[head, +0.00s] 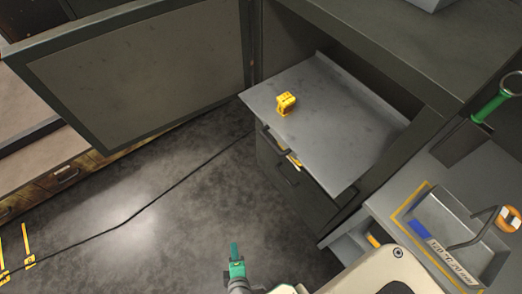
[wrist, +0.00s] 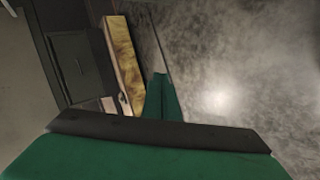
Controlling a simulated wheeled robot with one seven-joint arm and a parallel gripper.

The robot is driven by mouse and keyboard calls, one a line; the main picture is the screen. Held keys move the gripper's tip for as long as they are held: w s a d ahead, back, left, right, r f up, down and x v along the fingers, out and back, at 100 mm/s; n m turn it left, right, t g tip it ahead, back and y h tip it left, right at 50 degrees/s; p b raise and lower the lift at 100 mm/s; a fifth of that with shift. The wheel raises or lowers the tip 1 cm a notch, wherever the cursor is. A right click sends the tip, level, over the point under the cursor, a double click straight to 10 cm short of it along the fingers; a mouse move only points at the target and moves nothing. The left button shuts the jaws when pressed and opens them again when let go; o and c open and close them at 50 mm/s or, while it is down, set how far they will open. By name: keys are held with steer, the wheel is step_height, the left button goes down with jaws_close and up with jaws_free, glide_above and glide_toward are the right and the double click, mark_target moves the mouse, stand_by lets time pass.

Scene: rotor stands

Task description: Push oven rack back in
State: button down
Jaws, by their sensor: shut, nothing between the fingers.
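The oven rack appears to be the flat grey sheet (head: 335,125) that juts out of a dark cabinet in the head view. A small yellow block-like object (head: 286,103) sits on it near its outer edge. My gripper (head: 236,256) is at the bottom of the head view, over the floor, in front of and well apart from the rack. Its green fingers are shut and empty. They also show in the wrist view (wrist: 161,92). I cannot make out the rack in the wrist view.
The cabinet's large door (head: 145,75) stands open on the left. Drawers (head: 290,180) sit below the rack. A grey bench (head: 405,215) with a tray (head: 460,235) and tools is at the right.

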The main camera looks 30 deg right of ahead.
steer(key=w+d+r+n+g+h, duration=0.25)
steer(key=w+d+n+h, duration=0.35)
steer(key=w+d+h, duration=0.45)
steer(key=w+r+g+h, duration=0.3)
steer(key=w+r, duration=0.1)
steer(key=r, duration=0.4)
steer(key=w+r+g+h, duration=0.3)
steer(key=w+r+h, duration=0.1)
steer(key=r, duration=0.4)
steer(key=x, duration=1.3)
steer(key=shift+w+d+f+t+y, duration=0.1)
steer(key=shift+d+t+y, duration=0.05)
steer(key=shift+t+y, duration=0.1)
